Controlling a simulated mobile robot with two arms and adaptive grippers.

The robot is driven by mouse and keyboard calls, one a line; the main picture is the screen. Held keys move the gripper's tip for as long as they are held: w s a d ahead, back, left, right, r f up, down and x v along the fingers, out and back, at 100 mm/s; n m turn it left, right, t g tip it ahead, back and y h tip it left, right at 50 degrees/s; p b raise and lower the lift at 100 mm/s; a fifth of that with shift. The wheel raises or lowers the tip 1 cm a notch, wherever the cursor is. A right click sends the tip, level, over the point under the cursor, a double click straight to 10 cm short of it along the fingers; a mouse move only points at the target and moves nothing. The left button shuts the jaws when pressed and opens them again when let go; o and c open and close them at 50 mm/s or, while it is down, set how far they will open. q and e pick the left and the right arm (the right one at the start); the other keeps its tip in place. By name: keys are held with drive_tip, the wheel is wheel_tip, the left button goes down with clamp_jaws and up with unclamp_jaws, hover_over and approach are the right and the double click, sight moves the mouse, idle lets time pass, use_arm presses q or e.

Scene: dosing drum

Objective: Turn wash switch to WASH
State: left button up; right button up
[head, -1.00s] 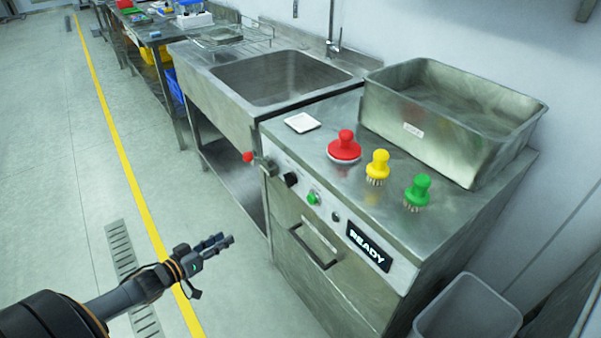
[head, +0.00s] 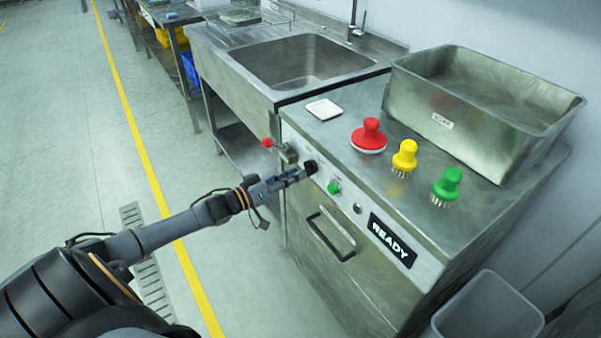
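The wash switch seems to be the black knob (head: 311,166) on the front panel of the steel machine (head: 345,190), left of a green button (head: 334,187). Its label and pointer are too small to read. My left gripper (head: 300,175) reaches in from the left, with its fingertips right at the knob and partly covering it. I cannot tell whether the fingers touch it or how far apart they are. The display (head: 390,240) on the panel reads READY. My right gripper is not in view.
A red-tipped lever (head: 267,142) sticks out just left of the knob. A drawer handle (head: 330,236) is below. Red (head: 370,136), yellow (head: 404,158) and green (head: 446,186) brushes, a white dish (head: 324,110) and a steel tub (head: 480,110) stand on top.

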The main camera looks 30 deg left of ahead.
sight(310, 168)
use_arm(q)
drive_tip(key=shift+x, duration=1.4)
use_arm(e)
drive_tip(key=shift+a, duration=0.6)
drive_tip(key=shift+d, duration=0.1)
use_arm(q)
clamp_jaws()
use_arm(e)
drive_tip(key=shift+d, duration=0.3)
